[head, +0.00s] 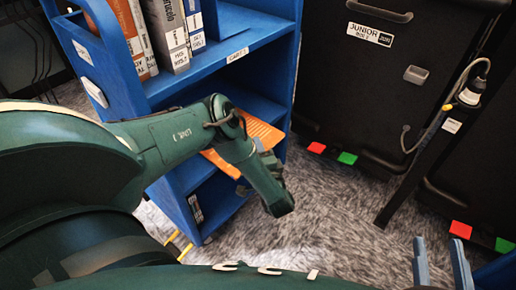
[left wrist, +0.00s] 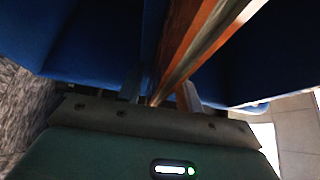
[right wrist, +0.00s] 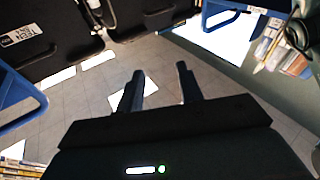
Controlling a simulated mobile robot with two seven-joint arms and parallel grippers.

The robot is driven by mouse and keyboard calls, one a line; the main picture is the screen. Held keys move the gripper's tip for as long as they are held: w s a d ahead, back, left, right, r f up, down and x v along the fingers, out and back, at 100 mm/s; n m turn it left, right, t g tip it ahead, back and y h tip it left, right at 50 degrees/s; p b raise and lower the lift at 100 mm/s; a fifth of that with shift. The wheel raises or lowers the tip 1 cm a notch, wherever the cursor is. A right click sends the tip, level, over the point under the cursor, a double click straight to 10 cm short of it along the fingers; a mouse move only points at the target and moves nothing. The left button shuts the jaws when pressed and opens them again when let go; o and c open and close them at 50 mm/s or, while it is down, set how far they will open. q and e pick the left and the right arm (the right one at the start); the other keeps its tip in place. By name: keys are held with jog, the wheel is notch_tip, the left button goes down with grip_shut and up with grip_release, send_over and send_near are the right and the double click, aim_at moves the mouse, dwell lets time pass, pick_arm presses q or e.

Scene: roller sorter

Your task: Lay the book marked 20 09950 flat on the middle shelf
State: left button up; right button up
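An orange book (head: 262,132) lies about level in the middle bay of the blue shelf cart (head: 118,78), partly hidden by my left arm. Its number cannot be read. My left gripper (head: 250,168) is at the cart's open side with its fingers either side of the book. In the left wrist view the book (left wrist: 205,35) shows edge-on between the fingers (left wrist: 162,92), which look closed on it. I cannot tell if it touches the middle shelf (head: 255,104). My right gripper (head: 439,243) is empty and open, fingers apart in the right wrist view (right wrist: 159,78).
Several upright books (head: 168,32) stand on the cart's top shelf. A small dark labelled item (head: 195,208) is in the lower bay. Black bins (head: 385,75) stand to the right, with red and green tags (head: 347,158) at their foot. Carpet between is clear.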

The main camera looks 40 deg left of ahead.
pick_arm(q)
jog(key=p+v, duration=0.3)
jog(key=v, duration=1)
jog(key=shift+a, duration=0.1)
